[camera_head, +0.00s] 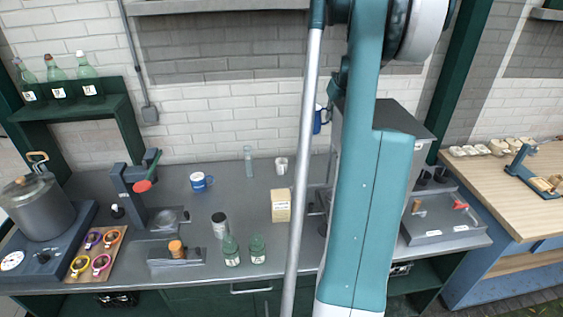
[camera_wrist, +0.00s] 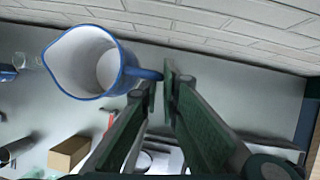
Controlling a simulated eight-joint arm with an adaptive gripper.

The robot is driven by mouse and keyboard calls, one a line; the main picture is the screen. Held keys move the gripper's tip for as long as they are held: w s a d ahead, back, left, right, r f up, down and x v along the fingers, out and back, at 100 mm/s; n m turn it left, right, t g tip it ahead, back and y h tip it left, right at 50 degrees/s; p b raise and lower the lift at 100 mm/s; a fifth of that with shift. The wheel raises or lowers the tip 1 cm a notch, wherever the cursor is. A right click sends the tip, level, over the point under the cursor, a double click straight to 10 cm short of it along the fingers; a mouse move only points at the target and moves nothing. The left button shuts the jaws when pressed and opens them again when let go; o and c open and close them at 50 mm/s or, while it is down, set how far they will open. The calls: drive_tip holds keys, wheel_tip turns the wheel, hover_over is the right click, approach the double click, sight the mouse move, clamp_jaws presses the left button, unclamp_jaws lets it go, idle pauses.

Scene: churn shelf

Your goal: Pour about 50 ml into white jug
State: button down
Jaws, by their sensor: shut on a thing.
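A blue jug with a pale inside fills the upper left of the wrist view (camera_wrist: 88,65). Its spout points left and its handle points right. My gripper (camera_wrist: 160,88) is shut on that handle. The jug's mouth faces the wrist camera; no liquid can be made out inside. In the head view the blue jug (camera_head: 317,120) shows in part beside my arm, above the counter. A small white vessel, apparently the white jug (camera_head: 281,166), stands on the counter near the wall, below and left of the blue jug. My arm hides the gripper in the head view.
A cream box (camera_head: 281,208) stands in front of the white vessel, and a glass tube (camera_head: 248,160) to its left. A grey machine (camera_head: 400,120) is behind my arm.

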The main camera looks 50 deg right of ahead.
drive_tip(key=shift+s+f, duration=0.1)
drive_tip(key=shift+f, duration=2.35)
drive_tip(key=shift+d, duration=0.1)
drive_tip(key=shift+r, duration=0.1)
